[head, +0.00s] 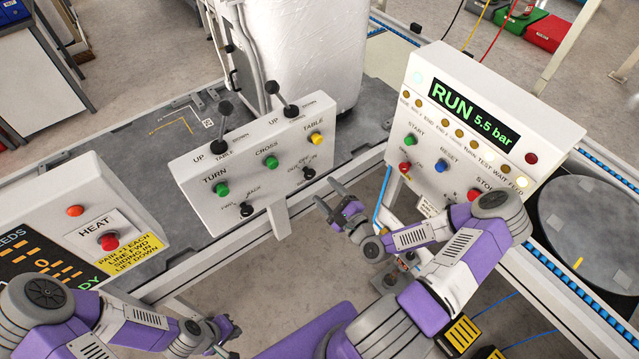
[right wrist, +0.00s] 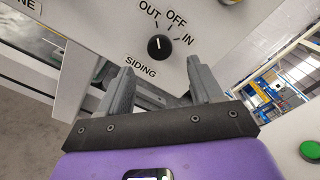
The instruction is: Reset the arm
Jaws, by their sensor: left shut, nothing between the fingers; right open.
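My right gripper (head: 329,196) is open and empty, just in front of the middle control panel (head: 215,187). In the right wrist view its fingers (right wrist: 162,88) stand apart below the black SIDING knob (right wrist: 159,47), not closed on it; the knob also shows in the head view (head: 308,173). Its labels read OUT, OFF and IN; I cannot tell the setting for sure. The right panel (head: 560,125) carries a blue RESET button (head: 441,165), a green START button (head: 410,140) and a display (head: 473,111) reading RUN 5.5 bar. My left gripper (head: 228,340) is shut and empty at the lower left.
Two black levers (head: 272,88) stick up from the middle panel. A HEAT panel (head: 100,215) with a red button (head: 109,242) stands at the left. A white wrapped machine (head: 300,50) stands behind.

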